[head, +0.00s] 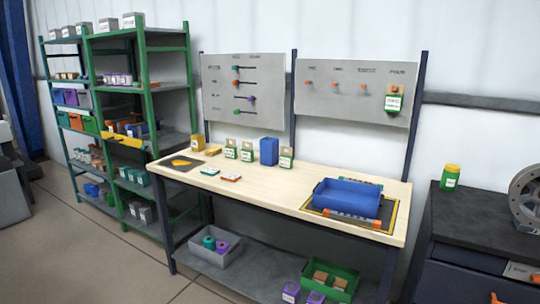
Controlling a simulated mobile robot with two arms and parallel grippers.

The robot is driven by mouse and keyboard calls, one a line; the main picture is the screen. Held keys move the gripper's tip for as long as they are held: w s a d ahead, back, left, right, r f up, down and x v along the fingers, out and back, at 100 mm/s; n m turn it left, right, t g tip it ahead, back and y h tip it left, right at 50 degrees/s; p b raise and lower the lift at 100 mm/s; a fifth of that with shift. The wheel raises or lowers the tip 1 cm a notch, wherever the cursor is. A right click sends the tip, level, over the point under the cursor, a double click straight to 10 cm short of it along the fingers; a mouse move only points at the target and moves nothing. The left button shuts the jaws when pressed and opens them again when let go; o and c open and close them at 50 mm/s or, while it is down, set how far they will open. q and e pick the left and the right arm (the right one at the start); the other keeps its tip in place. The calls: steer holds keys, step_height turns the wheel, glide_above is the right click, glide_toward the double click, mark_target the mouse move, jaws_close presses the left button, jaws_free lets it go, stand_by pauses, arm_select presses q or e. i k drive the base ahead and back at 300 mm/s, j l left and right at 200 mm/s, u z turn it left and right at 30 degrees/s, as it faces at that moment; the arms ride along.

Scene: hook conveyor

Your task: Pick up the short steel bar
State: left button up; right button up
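I cannot make out a bar that is clearly the short steel bar. A grey bar-like piece with orange ends (352,217) lies along the front of a blue tray (347,197) on the right of the workbench. A similar piece partly shows behind the tray and is mostly hidden by it. I cannot tell whether either is a loose bar. Neither of my grippers is in view.
The wooden workbench (262,185) has clear room in its middle. Small boxes and a blue bin (269,151) stand along its back. A green shelf rack (150,90) is at left, a dark cabinet (480,235) at right. A grey bin (215,250) sits below.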

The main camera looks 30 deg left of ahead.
mark_target(376, 224)
steer(key=i+l+u, duration=0.1)
steer(key=i+l, duration=0.6)
